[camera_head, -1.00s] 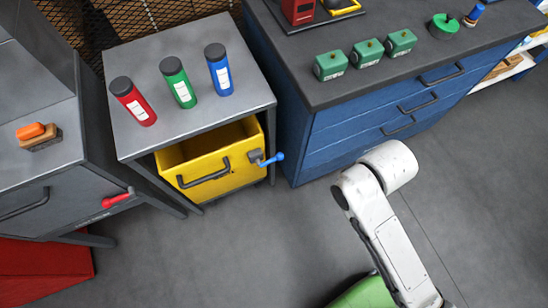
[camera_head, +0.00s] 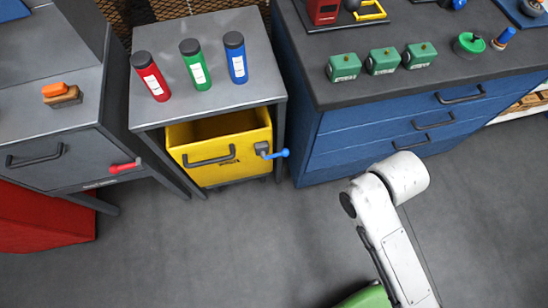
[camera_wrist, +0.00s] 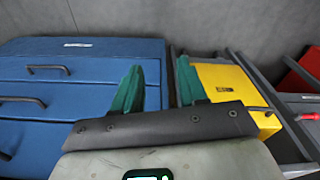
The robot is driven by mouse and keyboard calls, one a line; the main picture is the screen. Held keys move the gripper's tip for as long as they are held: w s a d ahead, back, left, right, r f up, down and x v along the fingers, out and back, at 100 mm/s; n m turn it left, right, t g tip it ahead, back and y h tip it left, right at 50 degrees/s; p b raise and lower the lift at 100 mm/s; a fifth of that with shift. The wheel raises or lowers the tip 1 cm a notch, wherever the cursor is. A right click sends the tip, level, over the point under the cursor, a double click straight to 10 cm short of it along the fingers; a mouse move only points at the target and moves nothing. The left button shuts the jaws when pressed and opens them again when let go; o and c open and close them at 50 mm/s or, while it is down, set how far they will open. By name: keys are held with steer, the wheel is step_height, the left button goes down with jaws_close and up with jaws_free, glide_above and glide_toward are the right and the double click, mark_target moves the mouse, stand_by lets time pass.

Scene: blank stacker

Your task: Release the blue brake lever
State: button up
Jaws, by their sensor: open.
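The blue brake lever (camera_head: 276,153) sticks out to the right from a dark bracket at the front right corner of the yellow bin (camera_head: 200,172). The bin stands under the grey table (camera_head: 208,100). The yellow bin also shows in the wrist view (camera_wrist: 236,90), right of my fingers; I cannot make out the blue lever there. My gripper (camera_wrist: 158,88) shows two green fingers spread apart with nothing between them. The fingers point toward the gap between the blue cabinet and the bin. In the head view my gripper is out of sight.
A blue drawer cabinet (camera_head: 385,136) stands right of the bin, with green blocks (camera_head: 383,61) on top. A grey cabinet with a red lever (camera_head: 124,166) stands left. Red, green and blue bottles (camera_head: 190,65) stand on the grey table. Open floor (camera_head: 240,245) lies in front.

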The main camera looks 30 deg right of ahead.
steer(key=shift+w+f, duration=0.1)
steer(key=shift+f, duration=0.05)
steer(key=shift+c, duration=0.8)
steer(key=w+a+f+m+t+b, duration=0.1)
steer(key=w+f+b, duration=0.1)
steer(key=w+f, duration=0.1)
steer(key=w+a+f+m+t+y+b, duration=0.1)
steer(key=w+f+m+t+b, duration=0.1)
steer(key=w+f+b, duration=0.1)
steer(key=w+a+f+m+t+b, duration=0.2)
steer(key=w+f+b, duration=0.1)
steer(key=w+f, duration=0.2)
steer(key=shift+a+f, duration=0.1)
steer(key=shift+f, duration=0.5)
jaws_close()
steer(key=w+a+f+m+t+y+b, duration=0.2)
steer(key=w+a+f+m+t+b, duration=0.4)
steer(key=w+f+m+b, duration=0.4)
steer(key=s+d+f+m+t+h+b, duration=0.1)
steer(key=s+f+m+t+h+b, duration=0.1)
steer(key=f+m+t+b, duration=0.3)
steer(key=s+d+f+m+t+h+b, duration=0.2)
steer(key=f+m+t+b, duration=0.4)
steer(key=m+b, duration=0.4)
steer(key=shift+s+d+f+m+t+h+b, duration=0.3)
steer(key=shift+s+m+t+h, duration=0.65)
steer(key=shift+m, duration=1.55)
steer(key=shift+w+a+r+g, duration=0.1)
steer(key=shift+w+g, duration=0.05)
steer(key=shift+g, duration=0.1)
